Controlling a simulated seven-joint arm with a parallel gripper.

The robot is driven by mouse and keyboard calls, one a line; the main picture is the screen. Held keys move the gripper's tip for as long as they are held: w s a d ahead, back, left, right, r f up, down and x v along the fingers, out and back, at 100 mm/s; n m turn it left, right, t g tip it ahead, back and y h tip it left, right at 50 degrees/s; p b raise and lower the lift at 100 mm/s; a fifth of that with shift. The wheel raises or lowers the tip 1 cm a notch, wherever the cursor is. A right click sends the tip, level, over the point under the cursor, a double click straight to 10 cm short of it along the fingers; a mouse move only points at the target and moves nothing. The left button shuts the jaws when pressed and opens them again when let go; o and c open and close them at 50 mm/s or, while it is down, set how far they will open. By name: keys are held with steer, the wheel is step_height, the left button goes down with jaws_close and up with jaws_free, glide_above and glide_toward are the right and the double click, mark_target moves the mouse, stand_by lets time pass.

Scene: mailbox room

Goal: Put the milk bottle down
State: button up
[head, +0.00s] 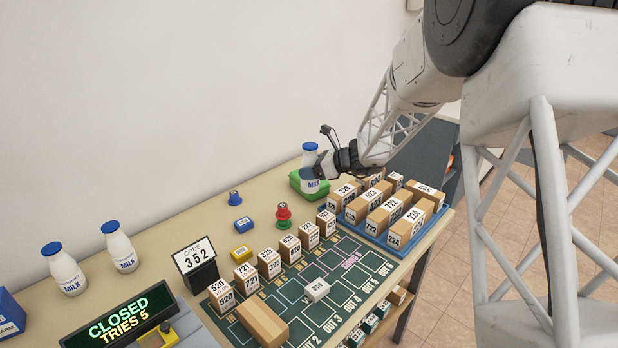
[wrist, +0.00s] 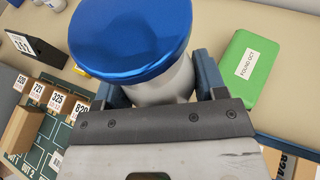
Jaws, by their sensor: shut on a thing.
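A milk bottle (head: 309,158), white with a blue cap and a blue MILK label, stands upright at the back right of the desk. My gripper (head: 318,172) is shut on it from the right. In the wrist view the blue cap (wrist: 130,35) fills the upper middle, with the white bottle body (wrist: 170,82) between the fingers of my gripper (wrist: 160,88). In the head view the bottle overlaps the green box; I cannot tell whether its base touches anything. Two more milk bottles (head: 64,268) (head: 121,246) stand at the left of the desk.
A green box (wrist: 247,70) lies beside the bottle. A blue tray (head: 408,241) of numbered cartons is right of it. Numbered boxes (head: 246,278) line the green sorting mat (head: 300,318). A red-green stamp (head: 283,215) stands nearby. Bare desk (head: 190,226) shows towards the wall.

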steer(key=shift+d+r, duration=0.1)
steer(key=shift+d, duration=1.2)
steer(key=shift+w, duration=0.15)
steer(key=w+a+f, duration=0.1)
steer(key=w+a, duration=0.1)
steer(key=w, duration=1.3)
steer(key=shift+w+a+f+t, duration=0.25)
steer(key=shift+w+a+t, duration=0.05)
steer(key=shift+a, duration=0.05)
steer(key=shift+f, duration=0.15)
steer(key=shift+f, duration=1.6)
steer(key=shift+f, duration=0.1)
steer(key=o, duration=1.3)
steer(key=shift+f, duration=0.1)
steer(key=shift+c, duration=0.2)
